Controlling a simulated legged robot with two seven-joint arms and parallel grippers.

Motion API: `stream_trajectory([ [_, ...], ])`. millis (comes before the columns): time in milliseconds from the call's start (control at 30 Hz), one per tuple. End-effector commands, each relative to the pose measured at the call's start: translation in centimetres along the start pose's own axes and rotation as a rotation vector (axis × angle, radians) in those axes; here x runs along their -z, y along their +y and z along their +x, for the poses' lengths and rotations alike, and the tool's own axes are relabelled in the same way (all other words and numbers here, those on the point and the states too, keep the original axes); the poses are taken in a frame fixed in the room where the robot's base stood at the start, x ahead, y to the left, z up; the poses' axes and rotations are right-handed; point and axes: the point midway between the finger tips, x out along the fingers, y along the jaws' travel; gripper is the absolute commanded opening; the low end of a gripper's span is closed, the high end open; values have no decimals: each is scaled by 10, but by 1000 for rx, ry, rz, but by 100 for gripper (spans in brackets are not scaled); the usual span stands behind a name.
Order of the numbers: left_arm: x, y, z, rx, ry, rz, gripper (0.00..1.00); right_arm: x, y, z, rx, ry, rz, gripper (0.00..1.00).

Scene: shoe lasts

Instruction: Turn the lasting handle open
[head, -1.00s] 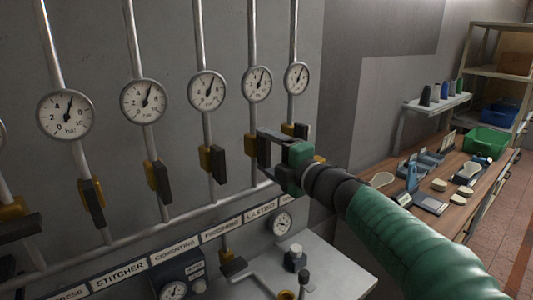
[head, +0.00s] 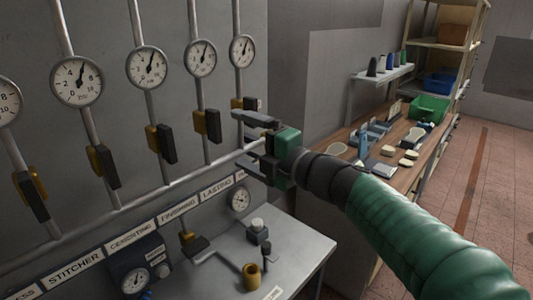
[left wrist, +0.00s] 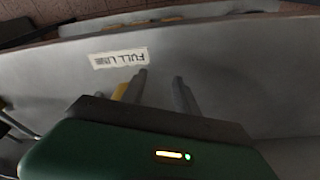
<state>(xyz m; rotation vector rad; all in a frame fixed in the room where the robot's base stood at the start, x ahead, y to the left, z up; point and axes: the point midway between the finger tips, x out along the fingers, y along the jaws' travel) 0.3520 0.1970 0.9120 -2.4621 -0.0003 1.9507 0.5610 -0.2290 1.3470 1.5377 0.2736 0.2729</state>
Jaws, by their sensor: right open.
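The lasting handle (head: 214,124) is a dark lever beside a yellow valve body on the pipe above the LASTING label (head: 216,188). It stands roughly upright along its pipe. My right gripper (head: 239,135) is open and empty, to the right of the lasting handle and in front of the panel, with its fingers pointing left. In the picture its upper finger lies just below the rightmost handle (head: 250,103). I see no contact with the lasting handle. My left gripper (left wrist: 158,76) shows in the left wrist view with its two fingers apart and nothing between them.
Similar handles stand to the left, the finishing one (head: 167,143) nearest. Gauges (head: 200,58) hang above them. A wooden bench (head: 345,135) with tools and a green bin (head: 428,108) stands at right.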

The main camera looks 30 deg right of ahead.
Motion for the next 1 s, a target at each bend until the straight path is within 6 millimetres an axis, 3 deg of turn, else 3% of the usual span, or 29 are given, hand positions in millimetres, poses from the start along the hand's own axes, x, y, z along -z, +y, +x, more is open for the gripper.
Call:
stream_trajectory([
  [167,0,0,2,0,0,0,36,0,-1,-53,-1,-1,0,95],
  [200,2,0,-9,0,-1,0,36,-2,4,-56,4,-5,3,95],
  [300,4,0,-17,0,1,0,36,-2,3,-66,4,-4,2,95],
  [533,5,0,-21,0,0,0,36,0,-1,-75,3,1,1,95],
  [1000,5,0,-20,0,0,0,36,-4,-7,-70,2,-23,46,95],
])
